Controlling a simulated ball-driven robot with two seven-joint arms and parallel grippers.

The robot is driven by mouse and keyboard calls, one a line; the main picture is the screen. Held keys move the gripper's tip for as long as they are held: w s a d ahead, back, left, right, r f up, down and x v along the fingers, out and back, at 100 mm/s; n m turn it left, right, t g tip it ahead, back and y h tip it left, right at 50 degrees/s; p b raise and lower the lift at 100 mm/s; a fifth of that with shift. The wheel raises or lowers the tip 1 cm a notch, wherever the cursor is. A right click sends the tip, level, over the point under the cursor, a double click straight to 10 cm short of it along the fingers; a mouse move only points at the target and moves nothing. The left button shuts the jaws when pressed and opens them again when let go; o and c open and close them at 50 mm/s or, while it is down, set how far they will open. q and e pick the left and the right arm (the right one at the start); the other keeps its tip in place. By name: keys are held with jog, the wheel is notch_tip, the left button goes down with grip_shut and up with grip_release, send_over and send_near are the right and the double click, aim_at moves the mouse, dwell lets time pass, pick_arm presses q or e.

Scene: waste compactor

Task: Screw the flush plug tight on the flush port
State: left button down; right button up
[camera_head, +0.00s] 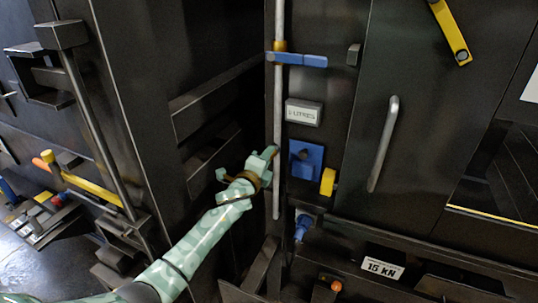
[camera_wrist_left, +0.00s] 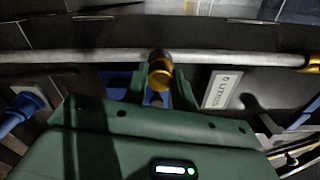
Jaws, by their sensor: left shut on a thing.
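My left gripper (camera_head: 268,158) reaches in from the lower left to the vertical grey pipe (camera_head: 278,110). In the wrist view the left gripper (camera_wrist_left: 160,88) is shut on a short brass cylinder, which looks like the flush plug (camera_wrist_left: 160,72). The plug lies against the pipe (camera_wrist_left: 95,57) or right in front of it. The flush port is hidden behind the plug and fingers, so I cannot tell how far the plug is screwed on. My right gripper is not in view.
A brass valve (camera_head: 279,46) with a blue lever (camera_head: 300,60) sits higher on the pipe. A blue fitting (camera_head: 303,226) is below.

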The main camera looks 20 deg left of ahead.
pick_arm(q)
jog(key=m, duration=0.8)
jog(key=shift+r, duration=0.1)
jog(key=m+p, duration=0.1)
jog(key=m, duration=0.4)
jog(key=shift+w, duration=0.1)
